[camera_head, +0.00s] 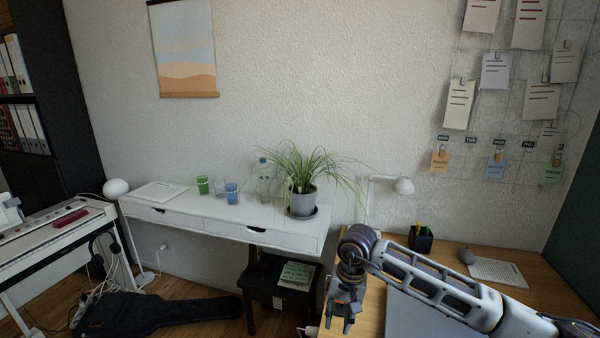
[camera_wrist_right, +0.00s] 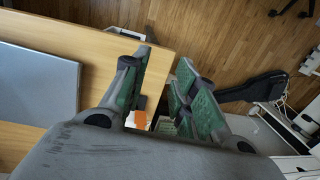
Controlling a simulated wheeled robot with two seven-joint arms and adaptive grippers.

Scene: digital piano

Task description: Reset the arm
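My right arm (camera_head: 440,285) comes in from the lower right above the wooden desk (camera_head: 512,262). My right gripper (camera_head: 339,322) points down by the desk's left edge. In the right wrist view the two green-padded fingers of my right gripper (camera_wrist_right: 166,62) stand apart with nothing held between them. The desk's edge and the wood floor show past them. My left arm and gripper are in neither view.
A white shelf table (camera_head: 180,214) holds cups and a potted plant (camera_head: 302,200). A black stool (camera_head: 262,290) stands below it. The digital piano (camera_head: 50,240) is at left, with a black instrument bag (camera_head: 150,315) on the floor. A grey pad (camera_head: 420,318) lies on the desk.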

